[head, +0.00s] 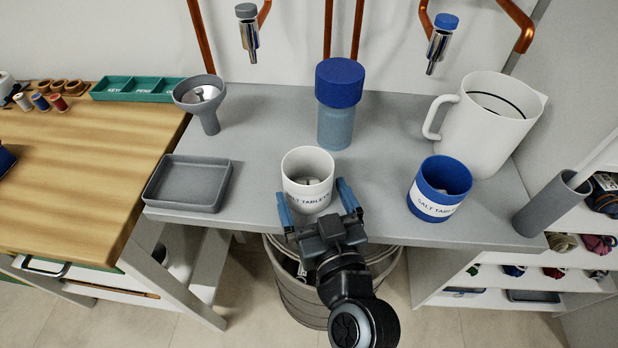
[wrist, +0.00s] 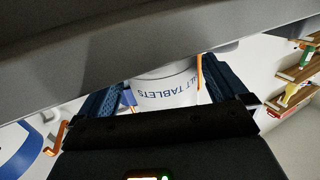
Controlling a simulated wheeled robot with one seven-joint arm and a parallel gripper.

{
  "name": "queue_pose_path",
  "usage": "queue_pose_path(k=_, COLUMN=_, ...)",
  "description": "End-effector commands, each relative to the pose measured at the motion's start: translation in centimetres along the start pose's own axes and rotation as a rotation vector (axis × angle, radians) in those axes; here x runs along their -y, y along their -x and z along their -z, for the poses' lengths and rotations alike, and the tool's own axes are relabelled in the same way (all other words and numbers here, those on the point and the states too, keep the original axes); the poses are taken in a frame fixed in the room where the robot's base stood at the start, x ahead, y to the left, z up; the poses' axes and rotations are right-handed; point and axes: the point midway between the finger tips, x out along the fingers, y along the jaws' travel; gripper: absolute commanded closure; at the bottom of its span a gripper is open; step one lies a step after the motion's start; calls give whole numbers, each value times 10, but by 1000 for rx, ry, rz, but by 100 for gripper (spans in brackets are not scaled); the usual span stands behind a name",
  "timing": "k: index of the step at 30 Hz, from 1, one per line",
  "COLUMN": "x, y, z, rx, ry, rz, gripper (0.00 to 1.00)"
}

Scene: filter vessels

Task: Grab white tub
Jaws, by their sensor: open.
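The white tub (head: 308,180) stands upright on the grey bench near its front edge. My gripper (head: 318,200) is open, with one blue finger at the left and one at the right of the tub's lower part. No contact between fingers and tub can be made out. In the wrist view the tub (wrist: 166,90) shows between the two fingers (wrist: 165,95), its label upside down. A grey band across the top of that view hides part of it.
A blue tub (head: 440,188) and a white jug (head: 487,122) stand to the right. A blue-lidded bottle (head: 337,125) stands behind the white tub. A grey tray (head: 160,205) and a funnel (head: 203,96) are at the left. A metal bin (head: 290,295) stands below the bench edge.

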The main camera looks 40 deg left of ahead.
Motion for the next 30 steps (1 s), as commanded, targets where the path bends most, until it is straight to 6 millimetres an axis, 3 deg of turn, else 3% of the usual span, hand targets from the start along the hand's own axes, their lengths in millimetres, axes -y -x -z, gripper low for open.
queue_pose_path(k=6, x=1, y=-30, z=2, rx=0, ry=0, rz=1, gripper=0)
queue_pose_path(k=16, x=0, y=-35, z=1, rx=0, ry=1, rz=0, gripper=1)
queue_pose_path(k=27, x=0, y=-35, z=1, rx=0, ry=1, rz=0, gripper=36)
queue_pose_path(k=30, x=0, y=-35, z=1, rx=-1, ry=1, rz=-1, gripper=41)
